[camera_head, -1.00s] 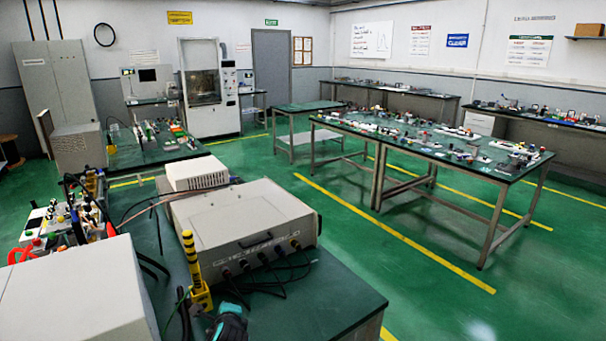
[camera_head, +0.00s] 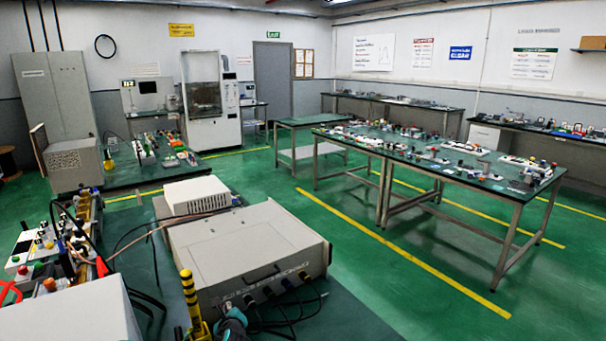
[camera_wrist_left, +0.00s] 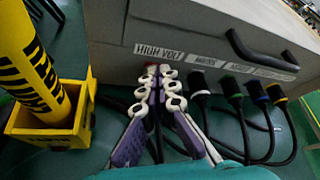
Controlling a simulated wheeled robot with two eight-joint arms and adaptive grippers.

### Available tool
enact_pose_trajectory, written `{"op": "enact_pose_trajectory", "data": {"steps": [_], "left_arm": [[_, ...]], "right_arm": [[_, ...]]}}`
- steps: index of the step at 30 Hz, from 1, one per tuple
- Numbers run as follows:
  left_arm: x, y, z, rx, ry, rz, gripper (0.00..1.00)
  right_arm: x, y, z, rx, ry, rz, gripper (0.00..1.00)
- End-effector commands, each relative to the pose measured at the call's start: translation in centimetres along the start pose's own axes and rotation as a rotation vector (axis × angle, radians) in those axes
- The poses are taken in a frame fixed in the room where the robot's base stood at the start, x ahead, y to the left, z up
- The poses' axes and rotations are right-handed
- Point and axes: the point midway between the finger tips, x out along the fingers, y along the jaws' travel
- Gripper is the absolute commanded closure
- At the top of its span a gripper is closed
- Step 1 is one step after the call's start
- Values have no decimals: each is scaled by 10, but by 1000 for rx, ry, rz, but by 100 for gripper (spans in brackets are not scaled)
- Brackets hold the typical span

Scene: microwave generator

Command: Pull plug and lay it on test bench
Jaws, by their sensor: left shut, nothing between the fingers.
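The grey generator box (camera_head: 245,245) stands on the green bench top (camera_head: 350,315), its labelled front facing my left gripper (camera_head: 231,311). In the wrist view the left gripper (camera_wrist_left: 159,72) is shut and empty, its fingertips at the box front under the "HIGH VOLT" label. A small red part (camera_wrist_left: 151,69) shows beside the fingertips; the fingers partly hide it, and I cannot tell whether they touch it. My right gripper is not in view.
A yellow-and-black striped post (camera_head: 190,298) in a yellow holder (camera_wrist_left: 50,125) stands close left of the left gripper. Black cables lie on the bench before the box. A white unit (camera_head: 197,194) sits behind the box. Bare bench top lies right of the cables.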

Motion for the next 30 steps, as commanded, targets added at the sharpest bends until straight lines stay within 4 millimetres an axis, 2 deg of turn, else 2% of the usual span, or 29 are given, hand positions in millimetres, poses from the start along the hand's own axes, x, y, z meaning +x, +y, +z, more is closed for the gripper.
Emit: {"op": "enact_pose_trajectory", "data": {"steps": [7, 30], "left_arm": [[14, 0, 7, -1, 0, 0, 100], [17, 2, 4, -1, 0, 0, 100]], "right_arm": [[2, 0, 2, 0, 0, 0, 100], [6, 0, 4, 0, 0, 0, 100]]}}
